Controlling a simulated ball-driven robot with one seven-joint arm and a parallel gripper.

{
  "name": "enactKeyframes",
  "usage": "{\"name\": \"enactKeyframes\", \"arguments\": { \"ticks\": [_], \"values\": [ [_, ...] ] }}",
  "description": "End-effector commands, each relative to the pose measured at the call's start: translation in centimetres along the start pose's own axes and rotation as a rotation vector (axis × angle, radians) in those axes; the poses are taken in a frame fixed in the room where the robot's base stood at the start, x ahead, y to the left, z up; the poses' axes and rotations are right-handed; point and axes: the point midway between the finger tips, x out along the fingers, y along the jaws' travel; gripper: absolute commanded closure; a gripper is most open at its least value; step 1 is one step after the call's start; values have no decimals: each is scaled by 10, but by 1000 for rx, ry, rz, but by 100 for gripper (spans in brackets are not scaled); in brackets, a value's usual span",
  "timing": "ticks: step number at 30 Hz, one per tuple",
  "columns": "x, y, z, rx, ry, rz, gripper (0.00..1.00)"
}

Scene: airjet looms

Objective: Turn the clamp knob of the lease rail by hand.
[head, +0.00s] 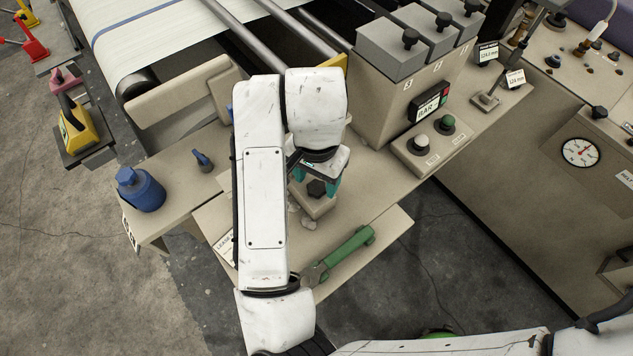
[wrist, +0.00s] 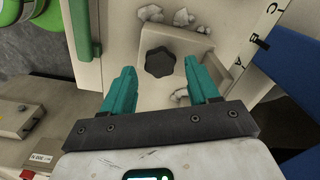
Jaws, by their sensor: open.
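The clamp knob (wrist: 159,62) is dark and lobed. It sits on a beige block (wrist: 186,68) of the lease rail. In the head view the knob (head: 317,188) shows just below my wrist, partly between the fingers. My gripper (wrist: 162,82) has two teal fingers, spread apart and empty. In the wrist view the knob lies between and slightly beyond the fingertips, and I see no finger touching it. In the head view my gripper (head: 314,183) is above the block, and my arm hides part of the bench around it.
A green-handled tool (head: 347,252) lies on the bench near its front edge. A blue bottle (head: 141,190) stands at the left. A button box (head: 430,147) and a display (head: 428,104) stand to the right. Pale scraps (wrist: 180,17) lie near the block.

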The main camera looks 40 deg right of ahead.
Motion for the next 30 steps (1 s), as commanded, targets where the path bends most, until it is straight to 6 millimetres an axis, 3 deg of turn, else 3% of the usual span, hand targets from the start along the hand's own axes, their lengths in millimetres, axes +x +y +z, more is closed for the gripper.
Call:
{"name": "enactKeyframes", "arguments": {
  "ticks": [3, 6, 16, 30],
  "values": [
    [4, -1, 0, 171, -1, -3, 40],
    [1, 0, 0, 237, 1, -1, 40],
    [1, 0, 0, 238, 1, 0, 40],
    [21, 0, 0, 235, 1, -1, 40]
  ]
}}
